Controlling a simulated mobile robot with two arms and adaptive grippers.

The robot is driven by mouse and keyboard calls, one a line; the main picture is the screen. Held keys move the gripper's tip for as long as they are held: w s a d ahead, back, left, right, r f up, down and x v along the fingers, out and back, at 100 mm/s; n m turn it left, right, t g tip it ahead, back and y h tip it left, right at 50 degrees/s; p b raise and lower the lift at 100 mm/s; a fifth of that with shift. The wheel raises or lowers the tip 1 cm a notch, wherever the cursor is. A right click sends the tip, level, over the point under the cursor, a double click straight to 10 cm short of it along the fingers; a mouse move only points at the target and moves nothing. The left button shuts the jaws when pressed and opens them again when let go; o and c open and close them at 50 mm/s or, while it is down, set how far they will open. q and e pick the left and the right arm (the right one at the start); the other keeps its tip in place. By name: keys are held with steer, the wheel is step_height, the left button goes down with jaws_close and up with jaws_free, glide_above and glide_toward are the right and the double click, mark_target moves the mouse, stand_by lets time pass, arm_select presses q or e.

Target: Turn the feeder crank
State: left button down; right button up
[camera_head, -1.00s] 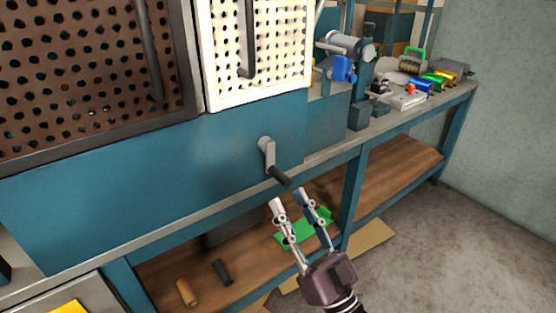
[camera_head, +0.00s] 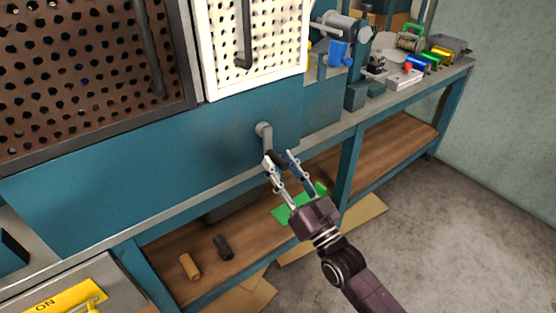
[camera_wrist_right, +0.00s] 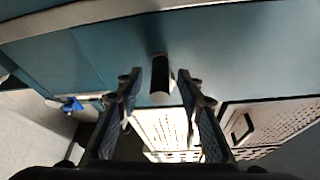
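The feeder crank (camera_head: 264,140) sticks out of the blue machine front, with a grey arm hanging down to a dark handle. In the right wrist view the dark crank handle (camera_wrist_right: 160,72) lies between my fingers, with a pale piece at its lower end. My right gripper (camera_head: 280,157) is open, its two fingertips on either side of the handle. In the right wrist view the gripper (camera_wrist_right: 157,78) shows a gap between each finger and the handle. The fingers partly hide the handle in the head view. My left gripper is out of view.
A perforated white panel (camera_head: 225,60) with a dark handle is above the crank. The bench edge (camera_head: 225,180) runs below it. A lower wooden shelf holds a green sheet (camera_head: 284,212) and two small cylinders. Tools and dies crowd the bench at the right.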

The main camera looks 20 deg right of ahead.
steer(key=shift+w+a+r, duration=0.2)
steer(key=shift+w+r, duration=0.1)
steer(key=shift+w, duration=0.35)
jaws_close()
